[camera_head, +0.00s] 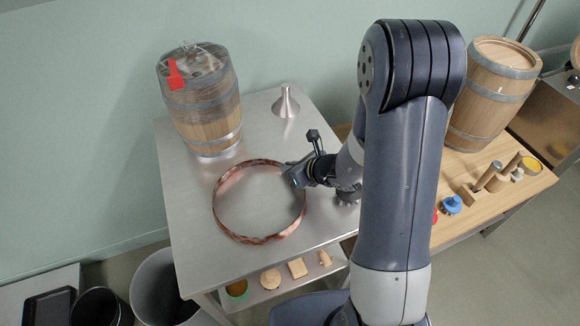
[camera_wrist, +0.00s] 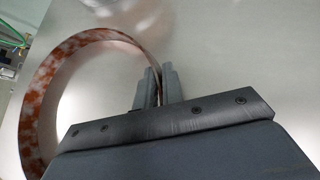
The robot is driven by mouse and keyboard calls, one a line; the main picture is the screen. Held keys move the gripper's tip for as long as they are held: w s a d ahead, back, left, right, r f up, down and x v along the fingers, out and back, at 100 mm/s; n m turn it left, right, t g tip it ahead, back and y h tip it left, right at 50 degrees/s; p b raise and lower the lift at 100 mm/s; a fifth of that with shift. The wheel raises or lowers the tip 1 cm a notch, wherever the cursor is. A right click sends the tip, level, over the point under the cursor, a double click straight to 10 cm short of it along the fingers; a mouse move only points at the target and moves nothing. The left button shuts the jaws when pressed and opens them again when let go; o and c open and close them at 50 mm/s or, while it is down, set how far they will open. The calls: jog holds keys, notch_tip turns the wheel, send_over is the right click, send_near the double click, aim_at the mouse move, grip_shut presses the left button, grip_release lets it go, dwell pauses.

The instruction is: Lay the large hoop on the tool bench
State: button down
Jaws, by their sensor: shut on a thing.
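The large hoop (camera_head: 262,239) is a thin, mottled copper-red ring over the steel table (camera_head: 190,180). It lies about level; I cannot tell whether it touches the top. My gripper (camera_head: 291,174) is shut on the hoop's right rim. In the wrist view the band (camera_wrist: 38,95) runs in between the two fingers (camera_wrist: 160,88), and part of the hoop is hidden behind the gripper body. The wooden bench (camera_head: 458,172), with tools on it, stands at the right, partly hidden by my arm.
A barrel with a red tag (camera_head: 205,115) and a metal funnel (camera_head: 286,104) stand on the steel table. Another barrel (camera_head: 490,95), a blue item (camera_head: 451,205) and several wooden-handled tools (camera_head: 488,177) occupy the wooden bench. A shelf below holds small wooden pieces (camera_head: 297,268).

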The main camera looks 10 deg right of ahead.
jog(key=c, duration=1.5)
grip_release()
jog(key=shift+c, duration=0.2)
jog(key=p+v, duration=0.1)
jog(key=v, duration=1.1)
